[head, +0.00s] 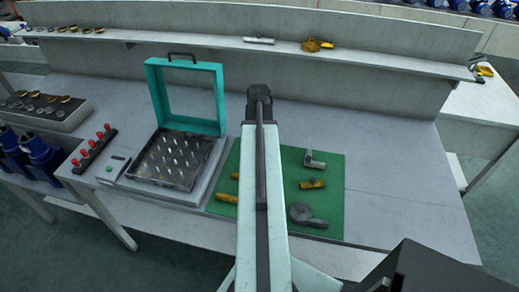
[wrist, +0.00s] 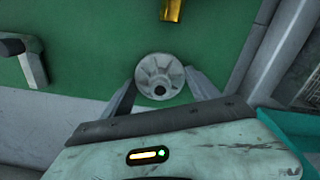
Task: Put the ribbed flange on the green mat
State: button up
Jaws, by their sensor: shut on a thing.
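The ribbed flange (wrist: 160,80) is a round grey disc with raised ribs and a dark hole. It shows in the wrist view between the two fingers of my gripper (wrist: 160,84), which is shut on it. The flange appears over the edge strip of the green mat (wrist: 95,50). I cannot tell whether it touches the mat or hangs above it. In the head view the green mat (head: 330,190) lies on the bench, partly covered by my arm. The flange and my fingers are hidden there behind my arm.
On the mat lie a grey fitting (head: 314,160), a yellow fitting (head: 312,184) and a grey round part (head: 305,214). More yellow parts (head: 228,198) lie left of my arm. A teal-framed fixture (head: 187,97) stands left of the mat. Bench right of the mat is clear.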

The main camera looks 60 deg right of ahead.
jog(key=shift+f, duration=0.15)
jog(key=o, duration=1.6)
jog(key=shift+c, duration=0.2)
notch_tip(320, 180, up, 13)
jog(key=p, duration=1.2)
jog(key=shift+f, duration=0.2)
jog(key=shift+f, duration=0.1)
